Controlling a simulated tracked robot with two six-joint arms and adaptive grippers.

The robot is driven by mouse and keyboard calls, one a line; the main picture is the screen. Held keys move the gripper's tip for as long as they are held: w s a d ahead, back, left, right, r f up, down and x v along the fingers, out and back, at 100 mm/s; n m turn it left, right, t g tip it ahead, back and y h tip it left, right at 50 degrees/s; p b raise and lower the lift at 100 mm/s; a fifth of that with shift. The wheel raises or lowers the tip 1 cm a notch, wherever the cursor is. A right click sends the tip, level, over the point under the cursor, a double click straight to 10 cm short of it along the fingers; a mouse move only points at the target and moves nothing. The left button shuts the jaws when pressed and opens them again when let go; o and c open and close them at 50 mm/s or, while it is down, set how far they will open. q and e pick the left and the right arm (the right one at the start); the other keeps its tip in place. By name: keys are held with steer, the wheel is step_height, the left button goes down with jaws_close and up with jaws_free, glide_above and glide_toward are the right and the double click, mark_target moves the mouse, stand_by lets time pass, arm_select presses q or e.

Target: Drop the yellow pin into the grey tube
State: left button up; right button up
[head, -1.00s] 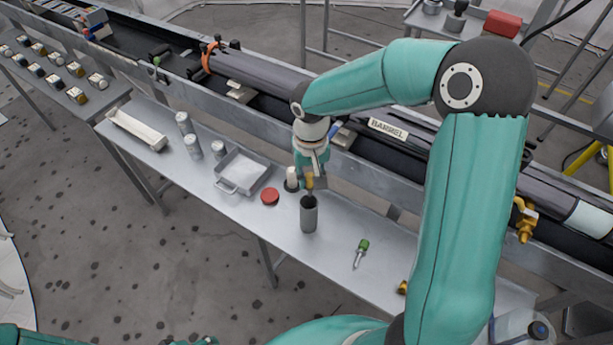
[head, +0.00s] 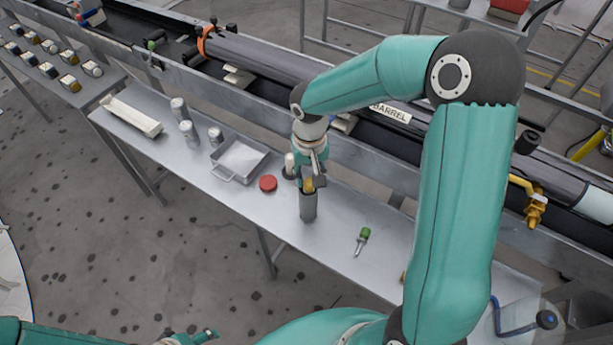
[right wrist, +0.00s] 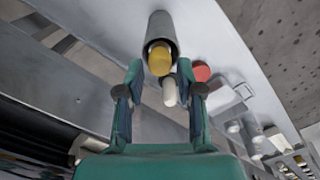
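The grey tube (head: 308,207) stands upright on the metal bench. The yellow pin (head: 309,186) is at its mouth, with the upper part showing above the rim and the lower end hidden. In the right wrist view the yellow pin (right wrist: 160,60) sits at the opening of the tube (right wrist: 160,28). My right gripper (right wrist: 163,72) is open, its fingers apart with a gap on each side of the pin; in the head view it is just above the tube. Part of my left gripper (head: 207,335) shows at the bottom edge, too cropped to judge.
A white-topped piece (head: 289,164) stands close behind the tube, and a red disc (head: 268,183) lies to its left. A metal tray (head: 217,169) and several grey cylinders (head: 187,131) are farther left. A green-handled screwdriver (head: 362,240) lies to the right. The bench front is clear.

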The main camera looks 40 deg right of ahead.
steer(key=shift+o, duration=1.1)
steer(key=shift+r, duration=0.1)
step_height(320, 180, up, 7)
steer(key=p, duration=0.4)
steer(key=shift+p, duration=0.35)
